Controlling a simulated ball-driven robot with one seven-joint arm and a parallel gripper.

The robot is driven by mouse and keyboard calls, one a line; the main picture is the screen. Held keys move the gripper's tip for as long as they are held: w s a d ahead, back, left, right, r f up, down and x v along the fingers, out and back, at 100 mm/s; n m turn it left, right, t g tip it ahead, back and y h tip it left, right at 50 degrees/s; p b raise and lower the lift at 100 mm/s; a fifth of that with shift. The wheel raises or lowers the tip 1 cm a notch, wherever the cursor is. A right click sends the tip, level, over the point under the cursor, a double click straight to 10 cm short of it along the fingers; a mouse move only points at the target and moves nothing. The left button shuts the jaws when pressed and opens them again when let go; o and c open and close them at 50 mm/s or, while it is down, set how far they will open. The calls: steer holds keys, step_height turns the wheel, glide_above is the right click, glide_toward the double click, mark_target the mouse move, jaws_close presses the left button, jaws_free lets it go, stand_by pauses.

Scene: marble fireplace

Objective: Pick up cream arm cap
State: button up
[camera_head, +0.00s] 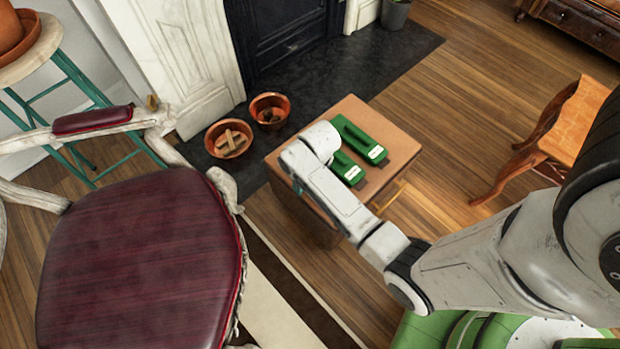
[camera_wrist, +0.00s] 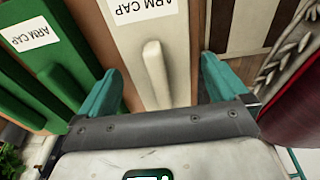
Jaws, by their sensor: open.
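The cream arm cap (camera_wrist: 178,65) is in the wrist view, with a raised cream handle and a white "ARM CAP" label at the top edge. My gripper (camera_wrist: 160,82) is open, with one teal finger to each side of the handle in the picture. I cannot tell whether the fingers touch the cap. Two green arm caps lie on the small wooden table in the head view, a farther one (camera_head: 351,134) and a nearer one (camera_head: 345,167).
The wooden table (camera_head: 402,142) stands before the dark hearth. Two terracotta pots (camera_head: 270,108) and (camera_head: 229,139) sit on the hearth to its left. A dark red armchair (camera_head: 140,265) stands close at left. A wooden chair (camera_head: 575,120) is at right. Bare floor lies between.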

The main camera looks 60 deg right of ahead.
steer(key=shift+c, duration=0.5)
steer(key=c, duration=1)
steer(key=shift+c, duration=0.2)
